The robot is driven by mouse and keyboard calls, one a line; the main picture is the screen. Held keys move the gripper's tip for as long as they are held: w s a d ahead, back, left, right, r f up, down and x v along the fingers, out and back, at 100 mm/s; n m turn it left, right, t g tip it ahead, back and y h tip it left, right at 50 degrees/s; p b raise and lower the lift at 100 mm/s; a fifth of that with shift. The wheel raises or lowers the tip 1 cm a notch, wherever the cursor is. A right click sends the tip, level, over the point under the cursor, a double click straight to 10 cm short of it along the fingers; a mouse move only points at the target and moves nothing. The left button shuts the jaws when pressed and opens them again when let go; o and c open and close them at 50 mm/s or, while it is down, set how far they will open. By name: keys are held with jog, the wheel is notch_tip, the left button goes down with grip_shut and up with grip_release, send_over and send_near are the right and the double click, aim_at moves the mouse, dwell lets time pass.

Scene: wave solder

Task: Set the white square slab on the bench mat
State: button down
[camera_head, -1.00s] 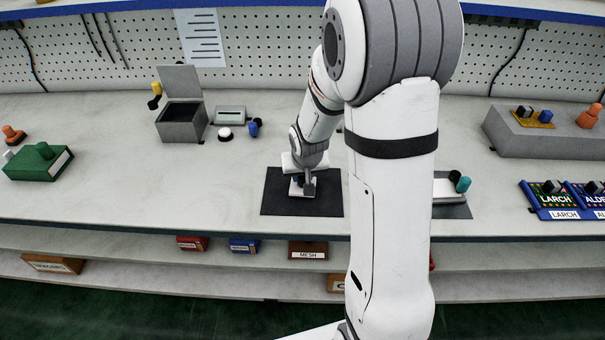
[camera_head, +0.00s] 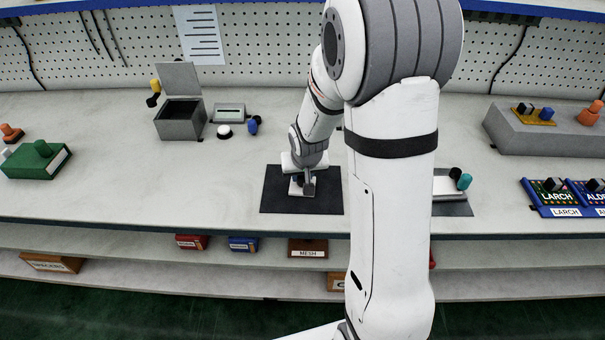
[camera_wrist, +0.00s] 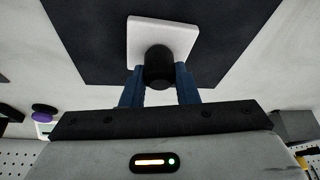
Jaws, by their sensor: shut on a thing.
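The white square slab (camera_wrist: 162,32) has a black round knob (camera_wrist: 159,68) on top. It also shows in the head view (camera_head: 301,193), over the dark bench mat (camera_head: 273,200). In the wrist view the mat (camera_wrist: 85,38) spreads around the slab, which lies within its edges. My gripper (camera_wrist: 160,80) points down with its blue fingers shut on the knob. The slab looks level and at or very near the mat; I cannot tell if it touches. In the head view my gripper (camera_head: 308,184) partly covers the slab.
A grey open-lidded box (camera_head: 181,121) stands at the back left, with a small panel (camera_head: 229,113) and white button beside it. A green block (camera_head: 36,161) is far left. A grey tray with a white piece (camera_head: 446,187) lies right of my arm. Bench left of the mat is clear.

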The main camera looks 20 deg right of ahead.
jog(key=c, duration=1)
grip_release()
jog(key=shift+c, duration=0.2)
jog(key=v, duration=0.7)
jog(key=shift+s+r, duration=0.2)
jog(key=shift+r, duration=0.1)
